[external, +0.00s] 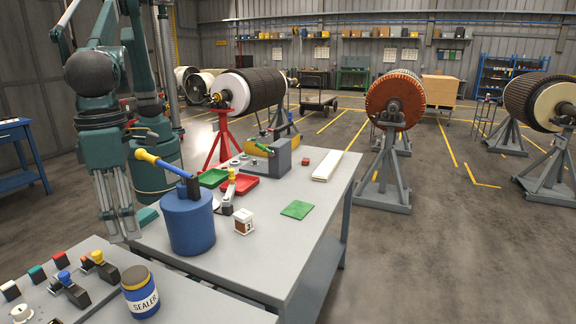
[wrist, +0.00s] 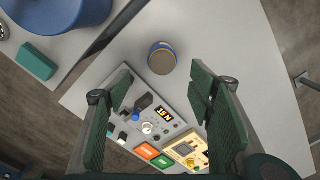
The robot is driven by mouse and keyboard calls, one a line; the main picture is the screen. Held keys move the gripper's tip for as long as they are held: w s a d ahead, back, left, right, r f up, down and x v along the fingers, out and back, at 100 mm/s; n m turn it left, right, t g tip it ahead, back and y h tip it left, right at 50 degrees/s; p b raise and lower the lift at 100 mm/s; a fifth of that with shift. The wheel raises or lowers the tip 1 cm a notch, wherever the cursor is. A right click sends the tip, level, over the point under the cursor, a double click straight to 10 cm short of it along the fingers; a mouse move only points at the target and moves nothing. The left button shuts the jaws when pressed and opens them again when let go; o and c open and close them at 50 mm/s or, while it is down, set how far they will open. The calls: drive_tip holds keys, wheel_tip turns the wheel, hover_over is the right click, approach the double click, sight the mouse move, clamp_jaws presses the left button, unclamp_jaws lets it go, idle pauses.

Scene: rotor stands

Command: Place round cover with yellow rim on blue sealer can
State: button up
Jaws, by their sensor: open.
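The blue sealer can (external: 142,305), with a white SEALER label, stands upright at the front of the near grey bench. The round cover with a yellow rim (external: 135,276) sits on top of it and looks about level; its top is dark grey. In the wrist view, the cover (wrist: 161,57) shows from above, with a little of the blue can around its edge. My gripper (external: 120,240) points down behind and above the can. Its fingers (wrist: 160,78) are wide apart and empty, clear of the can.
A control panel (wrist: 150,125) with a lit display, knobs and buttons lies close to the can. A teal block (wrist: 37,62) lies near the drum. The bench right of the can is clear.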

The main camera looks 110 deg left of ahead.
drive_tip(key=s+a+r+n+t, duration=0.1)
drive_tip(key=a+r+n, duration=0.4)
drive_tip(key=a, duration=0.8)
drive_tip(key=s+a+r+n+t+h, duration=0.1)
drive_tip(key=s+a+r+n, duration=0.15)
drive_tip(key=a+r, duration=0.7)
drive_tip(key=s+a+r+n+t, duration=0.1)
drive_tip(key=a+r+n, duration=0.3)
drive_tip(key=a, duration=1.2)
drive_tip(key=s+a+r+n+t, duration=0.1)
drive_tip(key=s+a+n, duration=0.4)
drive_tip(key=a, duration=0.4)
drive_tip(key=s+a+n+t, duration=0.1)
drive_tip(key=s+a+n, duration=0.2)
drive_tip(key=s+a, duration=0.5)
drive_tip(key=s+a+f+n+t, duration=0.1)
drive_tip(key=s+a+f+n, duration=0.2)
drive_tip(key=s+a, duration=0.3)
drive_tip(key=s+a+f+n+t+y, duration=0.1)
drive_tip(key=s+a+f+n, duration=0.2)
drive_tip(key=s+a+n, duration=0.1)
drive_tip(key=s+a, duration=0.1)
drive_tip(key=s, duration=0.1)
drive_tip(key=shift+s+a+f, duration=0.15)
drive_tip(key=shift+s+a, duration=0.15)
drive_tip(key=shift+a, duration=0.1)
